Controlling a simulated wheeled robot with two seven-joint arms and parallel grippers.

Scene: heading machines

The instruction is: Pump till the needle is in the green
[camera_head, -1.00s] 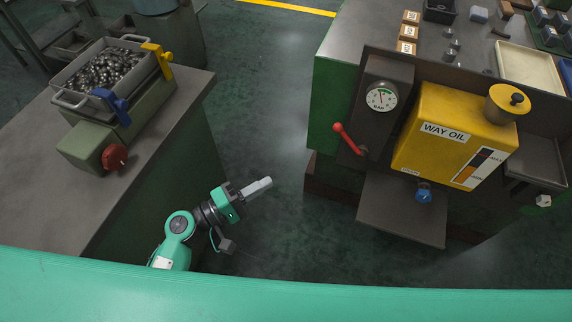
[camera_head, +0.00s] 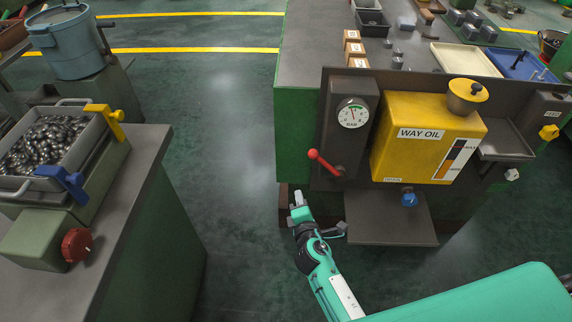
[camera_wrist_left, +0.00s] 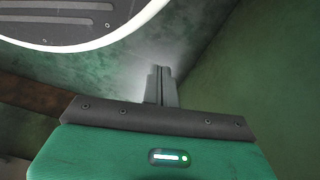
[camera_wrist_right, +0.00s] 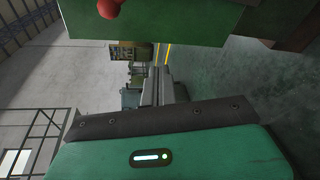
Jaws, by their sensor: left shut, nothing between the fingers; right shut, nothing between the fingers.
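The round white gauge (camera_head: 353,114) is on a dark upright plate, with a green arc near its top. Its thin needle seems to point upward; I cannot tell whether it is within the green. The red-handled pump lever (camera_head: 322,161) is below the gauge, its round end up and left. My right gripper (camera_head: 297,198) is shut and empty, below and left of the lever and apart from it. In the right wrist view its fingers (camera_wrist_right: 158,86) are together, and a red knob (camera_wrist_right: 109,8) shows at the top. My left gripper (camera_wrist_left: 161,86) is shut and empty in the left wrist view.
The yellow way oil tank (camera_head: 424,140) stands right of the lever, with a blue knob (camera_head: 409,200) above a dark shelf (camera_head: 390,230). A bench with a metal parts tray (camera_head: 95,150) is at left. Open floor (camera_head: 225,130) lies between.

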